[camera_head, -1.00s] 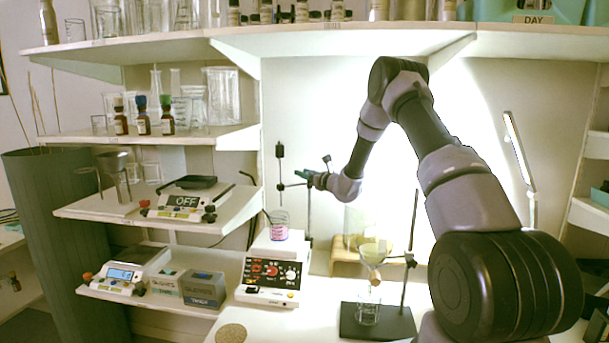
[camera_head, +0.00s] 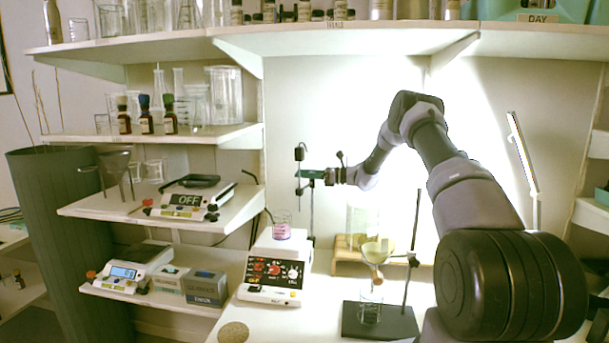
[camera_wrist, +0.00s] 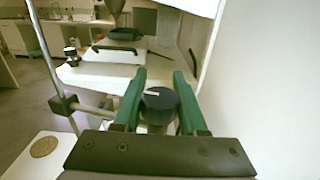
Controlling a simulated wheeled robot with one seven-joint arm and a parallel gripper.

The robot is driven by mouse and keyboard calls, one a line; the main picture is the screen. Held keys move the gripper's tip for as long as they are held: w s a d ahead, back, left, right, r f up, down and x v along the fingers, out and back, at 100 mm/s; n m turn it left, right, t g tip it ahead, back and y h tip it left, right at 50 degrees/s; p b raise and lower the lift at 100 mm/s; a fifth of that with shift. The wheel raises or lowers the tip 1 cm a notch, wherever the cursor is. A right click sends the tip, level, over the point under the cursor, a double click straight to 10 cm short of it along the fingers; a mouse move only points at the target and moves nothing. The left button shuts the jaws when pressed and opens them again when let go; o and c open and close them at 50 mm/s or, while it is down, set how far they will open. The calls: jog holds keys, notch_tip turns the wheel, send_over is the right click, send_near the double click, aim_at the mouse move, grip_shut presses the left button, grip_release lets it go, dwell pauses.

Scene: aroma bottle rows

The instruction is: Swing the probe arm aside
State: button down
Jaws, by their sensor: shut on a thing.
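The probe arm shows in the camera_head view as a thin bar with a dark upright probe (camera_head: 299,153) at its left end. It is by a thin upright stand rod (camera_head: 312,212) behind the hotplate stirrer (camera_head: 274,268). My gripper (camera_head: 312,174) is at the bar, its green fingers reaching left. In the wrist view, my gripper (camera_wrist: 159,98) is shut on a dark round knob (camera_wrist: 160,97) with a white mark, one finger on each side. A metal rod (camera_wrist: 45,55) with a clamp collar runs left of the fingers. The fingers partly hide the bar.
A beaker of pink liquid (camera_head: 281,229) stands on the stirrer. To the right, a funnel (camera_head: 376,250) hangs on a stand with a dark base (camera_head: 380,322). Shelves with bottles and balances are at left. A round cork mat (camera_head: 233,332) lies in front.

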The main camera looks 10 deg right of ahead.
jog(key=shift+s+f+n+g+y, duration=0.1)
jog(key=shift+s+n+g+y, duration=0.15)
jog(key=shift+n+g, duration=0.85)
jog(key=shift+s+n+g+y, duration=0.25)
jog(key=shift+n+g, duration=0.35)
jog(key=shift+g, duration=1)
jog(key=shift+c, duration=2.2)
grip_release()
jog(key=shift+a, duration=0.1)
notch_tip(320, 180, up, 10)
